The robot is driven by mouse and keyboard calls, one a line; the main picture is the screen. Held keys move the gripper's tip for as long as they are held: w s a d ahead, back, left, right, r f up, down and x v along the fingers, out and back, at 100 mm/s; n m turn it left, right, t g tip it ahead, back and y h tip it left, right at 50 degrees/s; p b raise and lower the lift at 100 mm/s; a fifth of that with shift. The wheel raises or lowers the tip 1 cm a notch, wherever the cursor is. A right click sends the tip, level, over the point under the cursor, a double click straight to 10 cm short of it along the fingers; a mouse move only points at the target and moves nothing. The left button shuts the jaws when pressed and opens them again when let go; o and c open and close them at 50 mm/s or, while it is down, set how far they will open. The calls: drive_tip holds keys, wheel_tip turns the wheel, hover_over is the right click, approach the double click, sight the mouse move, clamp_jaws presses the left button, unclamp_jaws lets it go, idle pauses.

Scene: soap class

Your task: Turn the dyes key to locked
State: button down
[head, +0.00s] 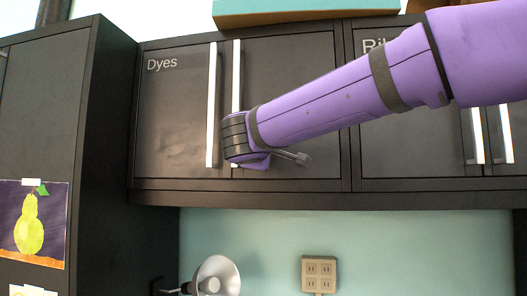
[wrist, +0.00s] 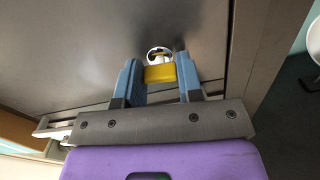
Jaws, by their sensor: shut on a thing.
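The Dyes cabinet (head: 175,110) has two dark doors with long white handles side by side. In the wrist view, a yellow key (wrist: 160,74) sits in front of a round white lock (wrist: 157,52) on a dark door. My gripper (wrist: 160,68) is shut on the key, with one blue-grey finger on each side of it. The key's bow lies roughly level across the wrist picture. Its locked mark cannot be made out. In the head view the key and lock are hidden behind my purple arm and wrist, at the right Dyes door.
The white handles (head: 212,105) stand out from the doors just left of my wrist. A second cabinet (head: 410,165) adjoins on the right, partly behind my arm. Below are a lamp (head: 217,275) and a wall socket (head: 319,273). A tall dark cabinet (head: 100,130) juts out at left.

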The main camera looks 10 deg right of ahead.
drive_tip(key=shift+n, duration=0.7)
drive_tip(key=c, duration=0.8)
unclamp_jaws()
drive_tip(key=shift+o, duration=0.2)
drive_tip(key=v, duration=1)
drive_tip(key=shift+s, duration=0.35)
drive_tip(key=shift+a, duration=0.1)
